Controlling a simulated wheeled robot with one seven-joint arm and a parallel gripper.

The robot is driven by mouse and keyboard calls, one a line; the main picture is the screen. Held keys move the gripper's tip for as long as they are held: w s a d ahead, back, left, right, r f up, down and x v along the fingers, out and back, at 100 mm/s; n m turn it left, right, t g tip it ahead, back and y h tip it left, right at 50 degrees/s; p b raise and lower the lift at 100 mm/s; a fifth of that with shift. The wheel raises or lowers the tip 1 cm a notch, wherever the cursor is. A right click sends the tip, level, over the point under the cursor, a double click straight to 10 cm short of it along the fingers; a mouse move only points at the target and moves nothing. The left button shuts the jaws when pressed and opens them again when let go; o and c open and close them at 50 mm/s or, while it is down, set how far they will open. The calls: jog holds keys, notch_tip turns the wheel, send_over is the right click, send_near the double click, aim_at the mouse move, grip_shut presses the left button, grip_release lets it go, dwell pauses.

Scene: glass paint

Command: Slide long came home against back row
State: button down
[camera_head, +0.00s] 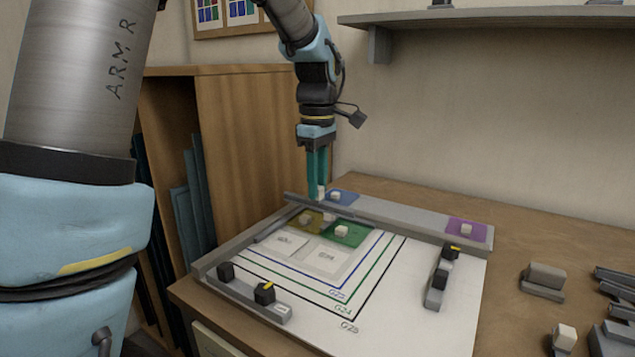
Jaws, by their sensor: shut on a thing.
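My gripper (318,190) points down at the back left corner of the white board (430,300). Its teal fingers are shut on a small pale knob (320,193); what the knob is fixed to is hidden. A thin dark grey strip (272,228), which looks like a came, lies on the board along the left of the panes. The back row holds an olive pane (297,222) and a green pane (357,237), each with a pale knob.
A grey back rail (400,222) borders the board. Two pale panes (327,260) lie in front of the coloured ones. Dark-knobbed bars (255,300) sit front left and right (437,280). Loose blocks (543,280) stand right.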

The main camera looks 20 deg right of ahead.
aim_at(319, 205)
jog(key=shift+f+b, duration=1.5)
jog(key=shift+f, duration=1.3)
dwell(3.1)
jog(key=shift+w+d+p, duration=0.2)
jog(key=shift+p, duration=0.15)
dwell(0.7)
jog(key=c, duration=0.6)
grip_release()
jog(key=shift+r, duration=0.1)
